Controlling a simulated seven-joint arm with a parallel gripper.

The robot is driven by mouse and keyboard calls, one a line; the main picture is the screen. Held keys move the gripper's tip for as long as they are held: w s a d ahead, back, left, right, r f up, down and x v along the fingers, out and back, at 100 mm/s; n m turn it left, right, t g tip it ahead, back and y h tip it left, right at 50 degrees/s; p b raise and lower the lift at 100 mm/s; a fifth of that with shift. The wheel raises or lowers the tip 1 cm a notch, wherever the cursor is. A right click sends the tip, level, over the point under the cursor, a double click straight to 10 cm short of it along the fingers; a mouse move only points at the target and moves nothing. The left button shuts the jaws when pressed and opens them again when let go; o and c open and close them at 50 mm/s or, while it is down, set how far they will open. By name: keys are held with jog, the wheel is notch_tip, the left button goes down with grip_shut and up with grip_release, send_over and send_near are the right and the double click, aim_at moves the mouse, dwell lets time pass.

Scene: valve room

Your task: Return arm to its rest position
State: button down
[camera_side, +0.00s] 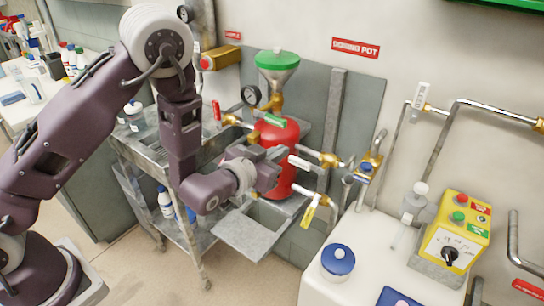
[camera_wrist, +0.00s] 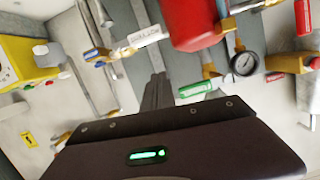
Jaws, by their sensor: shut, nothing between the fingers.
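My arm reaches in from the left in the side view, bent down at the elbow. My gripper (camera_side: 279,154) is in front of the red dosing pot (camera_side: 282,188) and hides part of it. In the wrist view my gripper (camera_wrist: 156,88) has its dark fingers together, with nothing seen between them. The red pot also shows at the top of the wrist view (camera_wrist: 190,22). I cannot tell whether the fingers touch the pot.
A steel cart (camera_side: 180,200) stands left. A yellow control box (camera_side: 455,232) and a blue-lidded jar (camera_side: 338,262) sit on the right bench.

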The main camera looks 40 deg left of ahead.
jog(key=s+a+r+n+g+h, duration=0.1)
jog(key=s+a+r+g, duration=0.1)
jog(key=s+r, duration=0.35)
jog(key=s+a+r+n+g, duration=0.1)
jog(key=s+r+g, duration=0.2)
jog(key=s+r, duration=0.3)
jog(key=s+a+r+g, duration=0.1)
jog(key=s+a+g, duration=0.1)
jog(key=s, duration=0.9)
jog(key=s+a+r+m+g, duration=0.1)
jog(key=s+a+r+g, duration=0.1)
jog(key=s, duration=0.9)
jog(key=shift+s+a+r+g+y, duration=0.3)
jog(key=shift+s+y, duration=0.1)
